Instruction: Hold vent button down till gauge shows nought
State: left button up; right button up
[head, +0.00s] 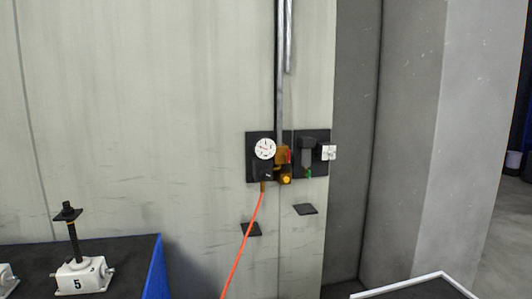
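A round white pressure gauge (265,149) is on a dark plate (254,138) on the pale wall. Its needle is too small to read. Brass fittings (281,154) sit just right of the gauge, with a small red part (289,157) on them. A round yellow button-like part (286,180) is below the brass. A small green part (309,174) is under a dark grey body (307,153) further right. I cannot tell for sure which part is the vent button. Neither of my grippers is in view, and nothing touches the panel.
An orange hose (242,246) hangs from below the gauge. A grey pipe (280,80) runs up the wall. Two small dark plates (305,209) (251,229) are below. A blue-edged table (154,270) at left bears a screw jack marked 5 (82,275). A white-rimmed tray (405,284) is lower right.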

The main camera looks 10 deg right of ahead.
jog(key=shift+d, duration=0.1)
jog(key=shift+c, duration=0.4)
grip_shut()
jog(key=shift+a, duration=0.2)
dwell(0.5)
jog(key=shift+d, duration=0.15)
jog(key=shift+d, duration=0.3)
